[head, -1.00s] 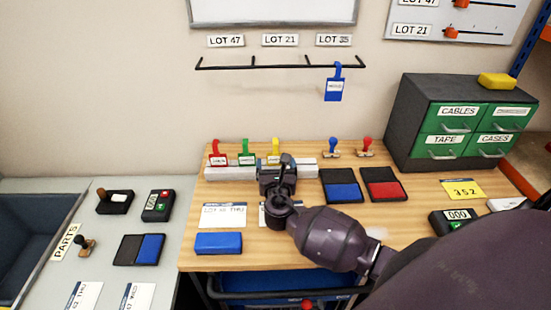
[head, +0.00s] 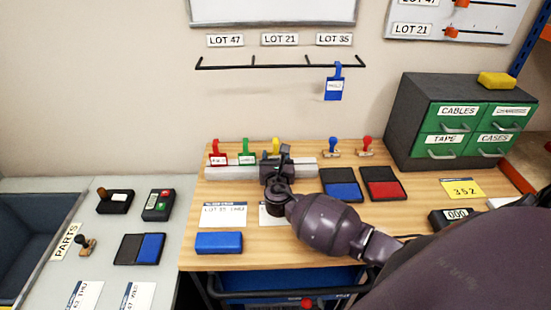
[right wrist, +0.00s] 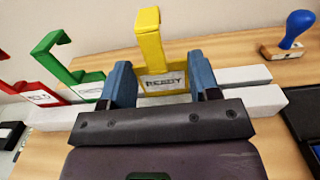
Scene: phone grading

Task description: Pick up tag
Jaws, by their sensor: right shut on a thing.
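The yellow tag (head: 276,145) stands upright with a hooked top at the white rack on the wooden table. In the right wrist view the yellow tag (right wrist: 151,42) carries a label reading READY. My right gripper (right wrist: 161,82) is shut on it, with a blue finger at each side of its lower part. In the head view my right gripper (head: 283,160) hides the tag's lower part. A red tag (head: 216,152) and a green tag (head: 245,151) stand to its left in the rack (head: 305,166). My left gripper is not in view.
Two stamps (head: 332,147) stand right of the rack, behind blue (head: 342,191) and red ink pads (head: 384,189). A blue tag (head: 334,88) hangs on the wall rail (head: 230,67). A blue block (head: 219,243) and a lot card (head: 223,215) lie in front of the rack.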

